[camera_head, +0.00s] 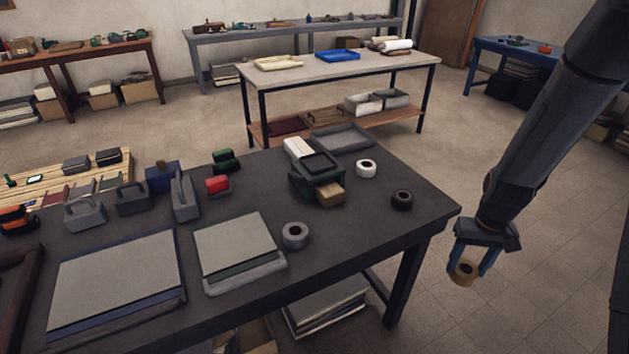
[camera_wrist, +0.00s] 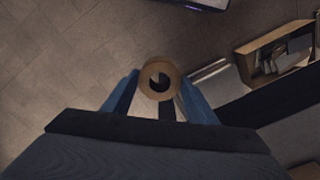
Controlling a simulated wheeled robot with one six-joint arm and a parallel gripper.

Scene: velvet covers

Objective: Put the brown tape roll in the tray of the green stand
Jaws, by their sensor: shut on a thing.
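The brown tape roll (camera_head: 463,280) is held between the blue fingers of my gripper (camera_head: 471,264), in the air over the floor, right of the dark table's corner. In the wrist view the roll (camera_wrist: 147,72) sits between the two fingers of my gripper (camera_wrist: 159,82), its hole facing the camera. The green stand (camera_head: 324,188) is on the dark table, left of and apart from my gripper. A dark, shallow tray (camera_head: 339,163) tops it. A tan block (camera_head: 331,193) at its front hides part of it.
On the dark table (camera_head: 408,238), a white roll (camera_head: 366,168), a black roll (camera_head: 402,200) and a grey roll (camera_head: 295,235) lie near the stand. A grey tray (camera_head: 357,137) lies behind it. Flat boards (camera_head: 236,243) cover the front left. The floor around my gripper is clear.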

